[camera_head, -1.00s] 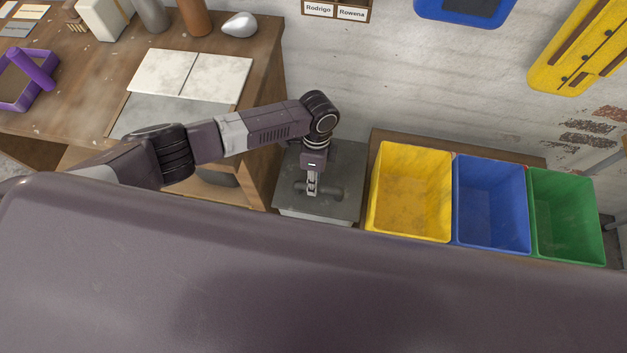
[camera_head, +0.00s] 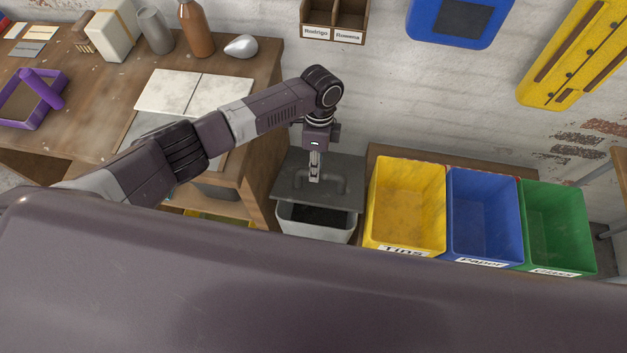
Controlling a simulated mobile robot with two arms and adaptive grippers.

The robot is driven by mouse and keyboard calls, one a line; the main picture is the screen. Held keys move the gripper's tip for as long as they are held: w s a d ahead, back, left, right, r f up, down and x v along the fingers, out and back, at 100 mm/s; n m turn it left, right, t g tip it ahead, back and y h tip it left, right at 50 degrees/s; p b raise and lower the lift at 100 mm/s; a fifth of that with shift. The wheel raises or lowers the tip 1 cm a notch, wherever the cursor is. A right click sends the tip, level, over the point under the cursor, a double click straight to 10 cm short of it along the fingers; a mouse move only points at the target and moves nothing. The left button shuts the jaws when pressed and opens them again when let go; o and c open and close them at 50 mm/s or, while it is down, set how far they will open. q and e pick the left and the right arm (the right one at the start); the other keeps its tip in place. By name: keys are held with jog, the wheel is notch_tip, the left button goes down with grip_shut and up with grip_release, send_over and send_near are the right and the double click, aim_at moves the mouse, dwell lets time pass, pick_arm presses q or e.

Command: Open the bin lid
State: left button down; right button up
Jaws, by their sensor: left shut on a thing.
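The grey bin (camera_head: 316,229) stands on the floor between the wooden workbench and the coloured boxes. Its flat grey lid (camera_head: 291,182) is tilted up at the front, and the dark inside of the bin shows below it. A bar handle (camera_head: 338,184) sits on top of the lid. My left gripper (camera_head: 315,179) points down and is shut on the lid handle. The fingertips are small in this view. My right gripper is not in view.
Yellow (camera_head: 405,205), blue (camera_head: 484,215) and green (camera_head: 557,227) boxes stand close to the right of the bin. The wooden workbench (camera_head: 245,75) is close on the left. A white brick wall (camera_head: 375,110) is behind.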

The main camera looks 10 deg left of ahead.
pick_arm(q)
jog(key=shift+w+r+b, duration=0.2)
jog(key=shift+w+b, duration=0.1)
jog(key=shift+w, duration=0.3)
jog(key=shift+w+r+b, duration=0.15)
jog(key=shift+w+b, duration=0.1)
jog(key=shift+w, duration=0.35)
jog(key=shift+w+a+r+g+b, duration=0.15)
jog(key=shift+w+r+g+b, duration=0.4)
jog(key=shift+b, duration=0.25)
jog(key=c, duration=2)
grip_release()
jog(key=shift+f, duration=0.15)
jog(key=shift+o, duration=1.2)
jog(key=shift+w+f, duration=0.15)
jog(key=shift+w, duration=0.2)
jog(key=shift+s, duration=0.2)
jog(key=shift+r, duration=0.2)
